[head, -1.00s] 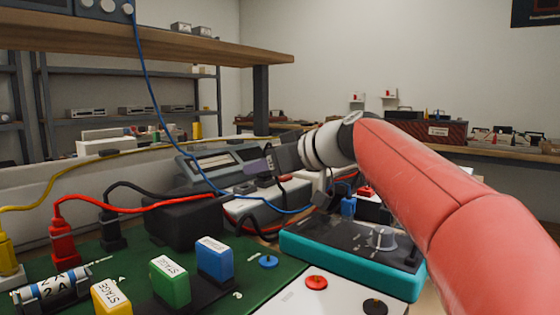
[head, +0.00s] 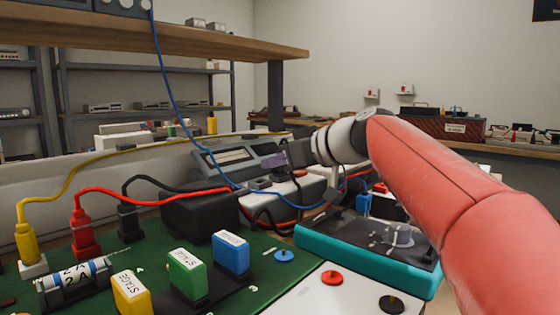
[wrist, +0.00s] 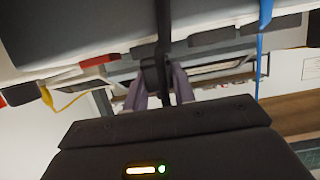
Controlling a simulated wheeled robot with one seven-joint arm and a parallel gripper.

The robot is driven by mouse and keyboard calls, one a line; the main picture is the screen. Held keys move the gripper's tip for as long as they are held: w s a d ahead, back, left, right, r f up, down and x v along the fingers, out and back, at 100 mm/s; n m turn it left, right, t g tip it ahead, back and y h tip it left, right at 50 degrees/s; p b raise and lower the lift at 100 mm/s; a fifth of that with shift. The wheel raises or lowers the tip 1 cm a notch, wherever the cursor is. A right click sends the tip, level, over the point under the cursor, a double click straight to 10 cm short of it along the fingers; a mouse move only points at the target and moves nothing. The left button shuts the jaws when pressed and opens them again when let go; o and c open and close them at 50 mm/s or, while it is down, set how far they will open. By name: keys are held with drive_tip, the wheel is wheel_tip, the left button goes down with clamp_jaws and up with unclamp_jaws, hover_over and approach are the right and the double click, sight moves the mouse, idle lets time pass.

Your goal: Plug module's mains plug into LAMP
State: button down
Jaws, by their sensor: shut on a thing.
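My gripper (head: 281,164), with purple fingers, is beyond the black box, near the grey-white unit (head: 292,196) at the back of the bench. In the wrist view its fingers (wrist: 158,82) are shut on a small black plug (wrist: 153,72) with a black cable running up from it. The plug is dark and partly hidden by the fingers, and its pins cannot be made out. A black box (head: 200,212) with a black cable beside it stands on the green board; I cannot tell whether it is the module. No LAMP label is readable.
The teal-edged meter (head: 345,248) lies under my arm. Yellow, red and black plugs stand on the green board (head: 225,285) at left, with labelled blue, green and yellow blocks. A blue cable (head: 181,110) hangs from the shelf across the bench. A grey instrument (head: 235,158) stands behind.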

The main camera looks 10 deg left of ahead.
drive_tip(key=shift+r+p, duration=0.35)
drive_tip(key=shift+r, duration=0.15)
idle(0.4)
drive_tip(key=shift+r+p, duration=1)
drive_tip(key=shift+r, duration=0.4)
